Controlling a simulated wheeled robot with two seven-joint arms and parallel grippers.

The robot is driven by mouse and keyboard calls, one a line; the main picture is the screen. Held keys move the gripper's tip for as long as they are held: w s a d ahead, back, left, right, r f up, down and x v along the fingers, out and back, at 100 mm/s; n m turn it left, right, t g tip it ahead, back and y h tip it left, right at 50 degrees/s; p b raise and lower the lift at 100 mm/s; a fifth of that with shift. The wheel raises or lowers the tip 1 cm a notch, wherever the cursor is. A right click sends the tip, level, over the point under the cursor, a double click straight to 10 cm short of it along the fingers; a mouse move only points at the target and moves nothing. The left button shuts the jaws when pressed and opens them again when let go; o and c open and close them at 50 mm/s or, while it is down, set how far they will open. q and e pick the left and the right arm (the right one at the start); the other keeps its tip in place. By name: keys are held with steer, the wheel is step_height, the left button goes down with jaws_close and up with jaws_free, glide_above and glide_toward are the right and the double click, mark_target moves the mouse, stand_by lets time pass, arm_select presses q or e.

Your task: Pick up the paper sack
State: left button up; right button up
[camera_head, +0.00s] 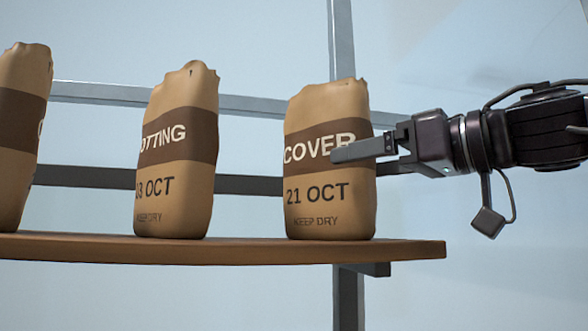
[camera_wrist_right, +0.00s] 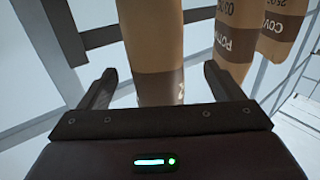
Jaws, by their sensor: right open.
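Three tan paper sacks with dark brown bands stand upright in a row on a wooden shelf (camera_head: 220,248). The right-hand sack (camera_head: 328,104) reads "COVER", "21 OCT" and "KEEP DRY". My right gripper (camera_head: 368,150) comes in from the right at the height of its band. One finger crosses in front of the sack's right part; the other finger is mostly hidden in the head view. In the right wrist view both fingers stand apart, with the near sack (camera_wrist_right: 158,40) between them and gaps at its sides. My left gripper is out of view.
The middle sack (camera_head: 182,105) reads "POTTING" in part and stands clear of the right-hand one. The left sack (camera_head: 18,75) is cut off by the picture edge. Grey metal rails (camera_head: 262,105) run behind the sacks. The shelf's right end (camera_head: 425,250) is bare.

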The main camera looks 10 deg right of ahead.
mark_target(340, 167)
steer(key=p+x, duration=0.3)
steer(key=x, duration=0.3)
steer(key=shift+w+d+r+p, duration=0.1)
steer(key=shift+d+r+p, duration=0.05)
steer(key=shift+p, duration=0.25)
steer(key=shift+s+d, duration=0.15)
steer(key=shift+s, duration=0.1)
steer(key=c, duration=1.2)
steer(key=shift+r, duration=0.15)
steer(key=c, duration=0.5)
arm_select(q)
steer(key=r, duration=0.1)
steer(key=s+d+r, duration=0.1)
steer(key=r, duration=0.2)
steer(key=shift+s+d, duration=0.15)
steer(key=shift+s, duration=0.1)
arm_select(e)
steer(key=shift+o, duration=0.2)
